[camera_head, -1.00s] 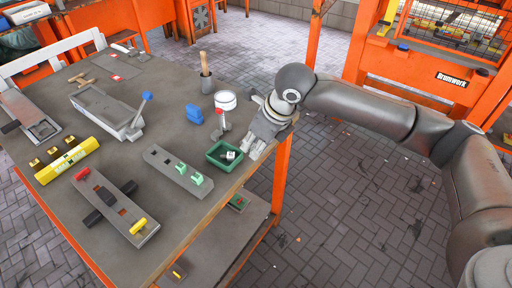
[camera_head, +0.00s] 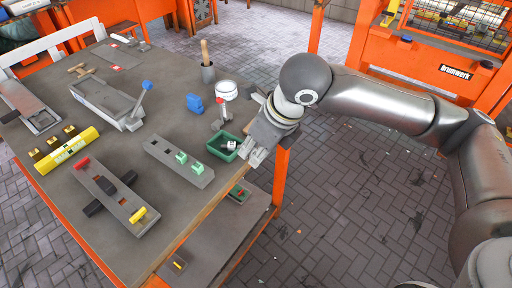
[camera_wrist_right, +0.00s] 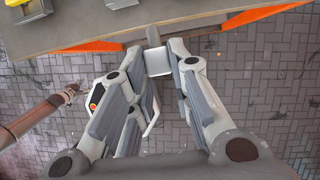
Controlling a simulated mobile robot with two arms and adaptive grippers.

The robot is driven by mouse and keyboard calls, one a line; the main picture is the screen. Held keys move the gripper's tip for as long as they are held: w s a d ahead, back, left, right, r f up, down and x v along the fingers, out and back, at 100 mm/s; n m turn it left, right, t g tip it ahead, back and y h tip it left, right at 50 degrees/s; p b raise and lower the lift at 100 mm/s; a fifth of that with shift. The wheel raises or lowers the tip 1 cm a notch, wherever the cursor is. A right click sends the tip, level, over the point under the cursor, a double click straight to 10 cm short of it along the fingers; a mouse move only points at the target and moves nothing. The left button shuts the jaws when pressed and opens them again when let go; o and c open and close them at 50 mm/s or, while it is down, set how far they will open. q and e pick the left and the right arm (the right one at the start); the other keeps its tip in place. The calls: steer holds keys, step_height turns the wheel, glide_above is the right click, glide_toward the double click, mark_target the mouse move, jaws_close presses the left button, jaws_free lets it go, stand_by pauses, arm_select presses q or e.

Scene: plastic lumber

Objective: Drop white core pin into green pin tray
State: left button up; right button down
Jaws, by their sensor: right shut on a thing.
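The green pin tray (camera_head: 223,147) sits near the right edge of the table in the head view. A small white and black piece (camera_head: 231,145) lies in it. Most of that piece is hidden in the head view. My left gripper is in neither view.
A grey block with green parts (camera_head: 178,162) lies left of the tray.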

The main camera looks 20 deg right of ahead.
steer(key=shift+w+r+p, duration=0.3)
steer(key=shift+w+p, duration=0.05)
steer(key=w+a+p, duration=0.1)
steer(key=w+p, duration=1.2)
steer(key=w, duration=0.1)
step_height(320, 180, down, 6)
steer(key=b, duration=0.6)
steer(key=shift+a+b, duration=0.15)
steer(key=shift+b, duration=0.15)
steer(key=shift+w, duration=0.1)
steer(key=c, duration=1.3)
jaws_free()
steer(key=shift+o, duration=0.2)
steer(key=shift+r, duration=0.15)
